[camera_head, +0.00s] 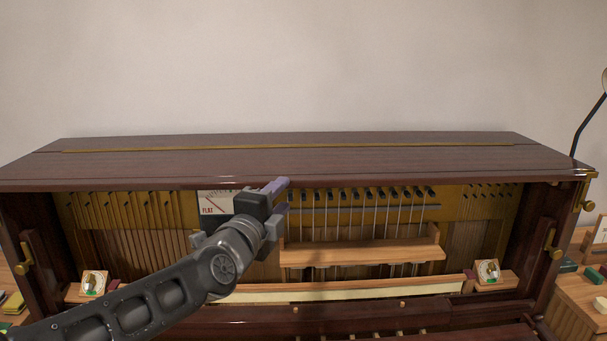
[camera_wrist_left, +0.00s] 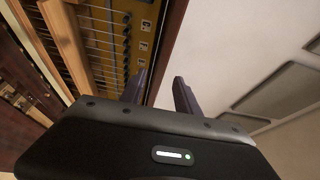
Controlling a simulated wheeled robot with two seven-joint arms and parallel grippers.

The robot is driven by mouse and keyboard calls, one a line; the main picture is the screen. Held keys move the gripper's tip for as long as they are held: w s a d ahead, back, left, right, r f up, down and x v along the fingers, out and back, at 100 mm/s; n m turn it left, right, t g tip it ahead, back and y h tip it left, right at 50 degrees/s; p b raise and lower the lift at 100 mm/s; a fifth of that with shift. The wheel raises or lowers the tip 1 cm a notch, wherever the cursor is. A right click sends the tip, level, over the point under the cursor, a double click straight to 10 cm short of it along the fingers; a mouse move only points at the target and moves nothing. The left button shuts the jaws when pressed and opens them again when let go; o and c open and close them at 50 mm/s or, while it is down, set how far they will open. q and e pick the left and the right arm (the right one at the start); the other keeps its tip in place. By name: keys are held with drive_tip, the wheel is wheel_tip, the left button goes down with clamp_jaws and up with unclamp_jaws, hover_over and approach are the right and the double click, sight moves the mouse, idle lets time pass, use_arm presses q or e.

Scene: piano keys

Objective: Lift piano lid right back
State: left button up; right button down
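The dark brown piano lid (camera_head: 330,163) lies flat over the top of the open-fronted piano, with a long brass hinge strip (camera_head: 290,149) along it. My left gripper (camera_head: 281,196) is at the lid's front edge, near the middle. Its fingers are apart, one at the level of the edge and one lower. In the left wrist view the open fingers (camera_wrist_left: 159,92) point at the lid's edge (camera_wrist_left: 168,42), which runs between them; I cannot tell whether they touch it. My right gripper is not in view.
A white FLAT gauge (camera_head: 214,203) sits behind the gripper. The piano's inside shows strings, dark pegs and a wooden rail (camera_head: 360,255). Brass latches (camera_head: 588,190) stand out at the right side. A thin black lamp arm (camera_head: 588,120) rises at the right. A bare wall is behind.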

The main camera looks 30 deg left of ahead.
sight(292, 186)
use_arm(q)
drive_tip(key=shift+w, duration=0.2)
drive_tip(key=shift+x, duration=3.75)
clamp_jaws()
